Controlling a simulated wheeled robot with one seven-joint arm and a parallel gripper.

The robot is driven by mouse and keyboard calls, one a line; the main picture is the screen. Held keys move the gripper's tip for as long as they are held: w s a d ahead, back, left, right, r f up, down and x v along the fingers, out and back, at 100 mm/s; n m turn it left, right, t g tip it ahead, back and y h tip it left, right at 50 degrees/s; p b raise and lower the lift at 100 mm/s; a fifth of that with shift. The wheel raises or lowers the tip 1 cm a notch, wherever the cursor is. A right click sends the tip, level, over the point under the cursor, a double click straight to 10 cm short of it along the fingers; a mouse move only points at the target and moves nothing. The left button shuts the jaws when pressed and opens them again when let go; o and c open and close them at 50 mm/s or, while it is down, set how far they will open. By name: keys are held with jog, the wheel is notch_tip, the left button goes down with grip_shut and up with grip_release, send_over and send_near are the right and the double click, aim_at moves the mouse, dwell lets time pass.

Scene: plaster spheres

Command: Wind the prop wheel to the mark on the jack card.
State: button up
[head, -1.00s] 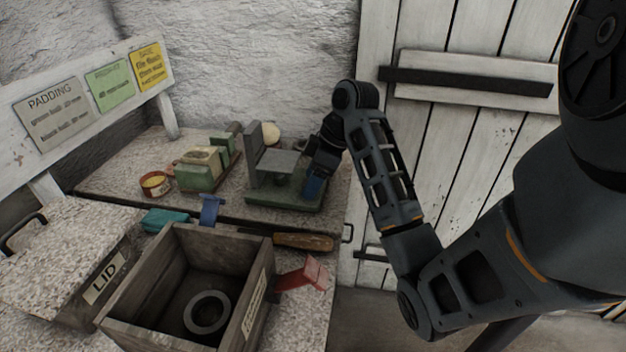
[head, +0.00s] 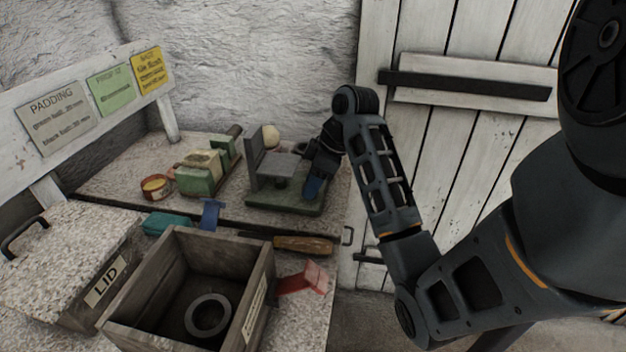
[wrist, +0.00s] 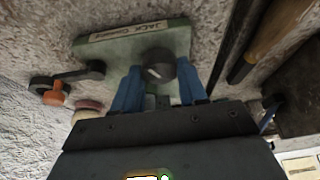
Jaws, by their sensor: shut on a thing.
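The prop wheel (wrist: 160,68) is a dark round knob with a short pale line on its face. In the wrist view it sits between the two blue fingers of my gripper (wrist: 157,76), which is shut on it. The jack's green base (wrist: 100,46) carries a pale strip label (wrist: 140,30) starting with "JACK". In the head view the jack (head: 283,163) has a grey upright and a small flat platform. My gripper (head: 314,188) is at its right front, hiding the wheel there. A green card (head: 113,89), headed "PROP AT", is on the back board; its smaller text is unreadable.
An open wooden box (head: 255,300) with a grey ring (head: 208,315) inside stands in front. The lid (head: 75,250) lies left. A file-like wooden handle (head: 303,244), a red piece (head: 303,280), a blue piece (head: 212,213) and green blocks (head: 200,175) are nearby.

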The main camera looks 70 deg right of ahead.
jog(key=m+p, duration=0.1)
jog(key=m+h+p, duration=0.1)
jog(key=m+p, duration=0.1)
jog(key=shift+a+r, duration=0.2)
jog(key=shift+f+m+h+p, duration=0.15)
jog(key=shift+m+h+p, duration=0.35)
jog(key=shift+m+p, duration=0.9)
jog(key=o, duration=1.1)
jog(key=shift+c, duration=0.2)
jog(key=v, duration=0.7)
jog(key=shift+r, duration=0.35)
